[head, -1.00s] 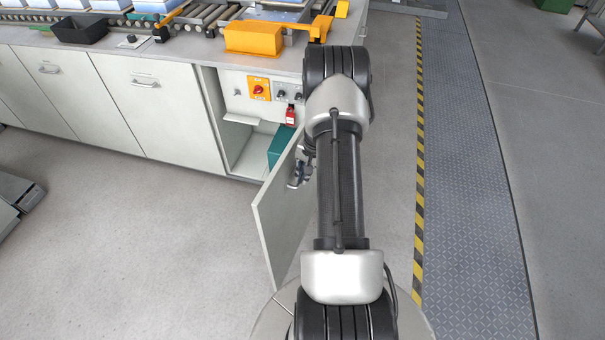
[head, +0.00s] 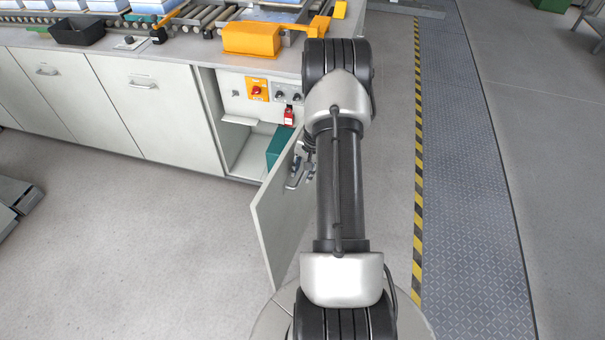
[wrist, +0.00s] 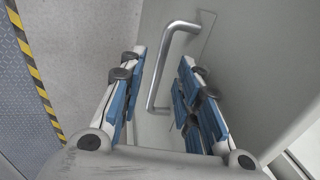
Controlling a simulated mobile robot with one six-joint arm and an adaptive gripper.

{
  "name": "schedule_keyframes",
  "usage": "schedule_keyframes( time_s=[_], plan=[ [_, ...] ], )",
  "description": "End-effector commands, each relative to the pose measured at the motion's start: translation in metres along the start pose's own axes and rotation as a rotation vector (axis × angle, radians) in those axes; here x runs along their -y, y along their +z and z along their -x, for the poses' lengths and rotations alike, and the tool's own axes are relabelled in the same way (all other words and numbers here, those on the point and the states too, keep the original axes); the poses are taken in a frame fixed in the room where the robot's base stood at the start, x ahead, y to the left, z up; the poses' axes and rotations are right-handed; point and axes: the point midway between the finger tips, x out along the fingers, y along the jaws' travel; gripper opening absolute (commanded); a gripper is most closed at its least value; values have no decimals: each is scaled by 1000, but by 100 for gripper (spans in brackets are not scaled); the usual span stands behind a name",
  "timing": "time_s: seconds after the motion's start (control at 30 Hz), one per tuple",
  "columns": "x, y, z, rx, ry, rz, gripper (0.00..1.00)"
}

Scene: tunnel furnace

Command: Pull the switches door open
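The switches door (head: 272,236) stands wide open, swung out from the cabinet front toward me. Its metal bar handle (head: 291,180) shows beside my gripper in the head view. In the wrist view, the handle (wrist: 162,72) stands out from the grey door panel (wrist: 260,55). My gripper (wrist: 162,60) is open, its blue-padded fingers apart on either side of part of the handle in the picture. I cannot tell whether a finger touches it. In the head view my gripper (head: 309,170) is partly hidden by my arm.
Inside the open compartment are an orange plate with a red rotary switch (head: 257,90), grey knobs (head: 288,94), a red padlock (head: 289,117) and a teal box (head: 280,145). A conveyor and an orange cover (head: 252,38) are on the countertop. Floor is clear left of the door.

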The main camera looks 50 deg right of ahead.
Motion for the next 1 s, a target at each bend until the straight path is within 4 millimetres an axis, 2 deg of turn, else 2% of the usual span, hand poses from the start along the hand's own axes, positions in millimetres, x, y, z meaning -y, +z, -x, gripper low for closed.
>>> schedule_keyframes(
  time_s=[0.03,0.2,0.43,0.6,1.0],
  plan=[
    [0,-1,12,-4,-1,-1,31],
    [0,-1,50,-4,-1,-1,31],
    [0,0,87,-2,0,-1,31],
    [0,0,97,1,0,-1,31],
    [0,0,98,1,0,-1,31]
  ],
)
